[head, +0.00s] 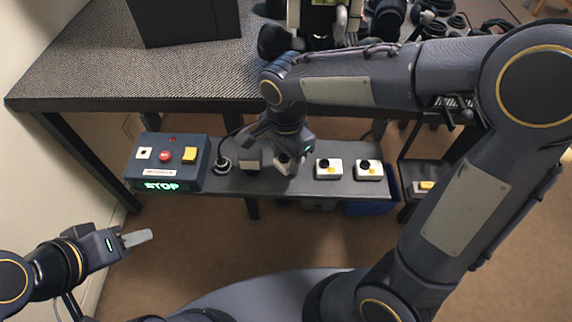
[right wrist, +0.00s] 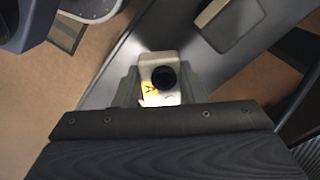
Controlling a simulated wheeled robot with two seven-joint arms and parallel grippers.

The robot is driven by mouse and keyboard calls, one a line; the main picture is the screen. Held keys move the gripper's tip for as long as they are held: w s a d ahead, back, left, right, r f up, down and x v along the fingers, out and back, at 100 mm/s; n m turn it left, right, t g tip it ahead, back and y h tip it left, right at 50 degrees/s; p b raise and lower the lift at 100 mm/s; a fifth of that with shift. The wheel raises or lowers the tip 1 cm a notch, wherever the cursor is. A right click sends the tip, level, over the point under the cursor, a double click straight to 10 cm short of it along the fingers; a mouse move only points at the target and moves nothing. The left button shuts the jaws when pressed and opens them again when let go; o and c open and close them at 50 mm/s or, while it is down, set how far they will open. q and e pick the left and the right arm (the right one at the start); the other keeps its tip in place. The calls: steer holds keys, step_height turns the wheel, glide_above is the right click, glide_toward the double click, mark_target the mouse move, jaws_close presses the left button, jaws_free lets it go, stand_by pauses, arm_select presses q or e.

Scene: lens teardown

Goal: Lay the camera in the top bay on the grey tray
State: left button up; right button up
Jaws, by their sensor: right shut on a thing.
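My right gripper (head: 290,168) is over the long grey bench (head: 290,187) in the head view. It is shut on a small white camera (right wrist: 160,76) with a round black lens and a yellow mark, seen between the fingers in the right wrist view. I cannot tell whether this camera still touches the surface below. Two similar white cameras stand to the right, one nearer (head: 328,169) and one further (head: 369,170). A grey tray (head: 420,170) at the right holds a small yellow-and-white thing. Its bays are not clear. My left gripper (head: 138,238) is at the lower left, away from everything; its finger gap is not clear.
A control box (head: 168,163) with a red button and a lit STOP sign stands at the bench's left end. A round black piece (head: 222,166) and a pale block (head: 250,162) are beside it. A blue bin (head: 368,207) is below. A textured table (head: 100,70) is behind.

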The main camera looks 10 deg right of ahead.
mark_target(286, 165)
steer(key=shift+w+f, duration=0.25)
steer(key=shift+f, duration=0.05)
steer(key=shift+w+f+b, duration=0.2)
steer(key=shift+f+b, duration=0.45)
steer(key=shift+f, duration=1)
steer(key=shift+f, duration=0.15)
steer(key=o, duration=1)
